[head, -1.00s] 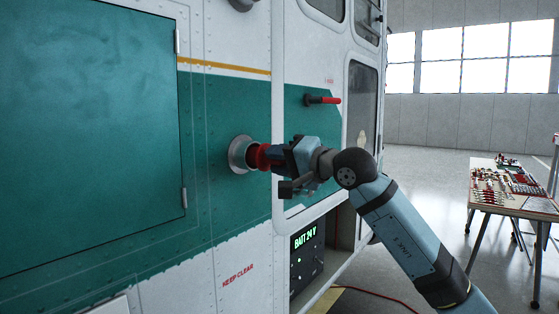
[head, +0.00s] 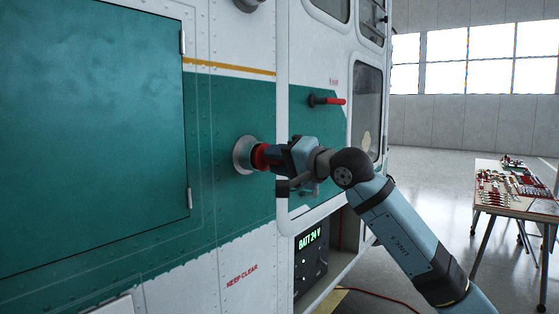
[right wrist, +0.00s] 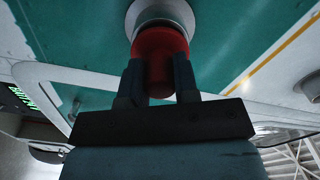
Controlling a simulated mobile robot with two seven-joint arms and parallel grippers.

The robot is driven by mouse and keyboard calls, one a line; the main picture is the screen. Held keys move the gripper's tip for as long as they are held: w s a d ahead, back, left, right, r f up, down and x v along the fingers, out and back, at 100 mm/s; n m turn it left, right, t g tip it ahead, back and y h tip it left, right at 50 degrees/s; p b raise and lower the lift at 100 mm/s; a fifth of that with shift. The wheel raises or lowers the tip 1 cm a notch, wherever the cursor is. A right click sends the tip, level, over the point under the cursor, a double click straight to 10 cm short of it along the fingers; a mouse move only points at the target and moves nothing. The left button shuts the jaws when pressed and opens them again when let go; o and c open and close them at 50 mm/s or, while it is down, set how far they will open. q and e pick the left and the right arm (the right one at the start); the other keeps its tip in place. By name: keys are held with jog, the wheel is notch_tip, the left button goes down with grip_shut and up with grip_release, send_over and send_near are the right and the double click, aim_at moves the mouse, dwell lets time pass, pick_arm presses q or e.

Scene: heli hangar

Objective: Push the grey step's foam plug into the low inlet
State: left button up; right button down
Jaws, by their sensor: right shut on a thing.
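The low inlet is a round grey metal ring (head: 242,155) on the green side of the helicopter. The red foam plug (head: 260,157) sits at its mouth, with its outer part still showing. My right gripper (head: 270,157) is shut on the plug. In the right wrist view the two fingers (right wrist: 160,80) grip either side of the red plug (right wrist: 160,50), whose far end meets the grey inlet ring (right wrist: 160,14). How deep the plug sits is hidden. My left gripper is not in view, and no grey step can be made out.
A red-tipped door handle (head: 327,101) sticks out above my right arm. A battery unit (head: 310,252) with a green display stands in a low opening. A table with tools (head: 515,200) stands at the right, with open floor between.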

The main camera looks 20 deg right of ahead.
jog(key=shift+w+a, duration=0.35)
jog(key=shift+w, duration=0.1)
dwell(0.3)
jog(key=c, duration=0.8)
grip_release()
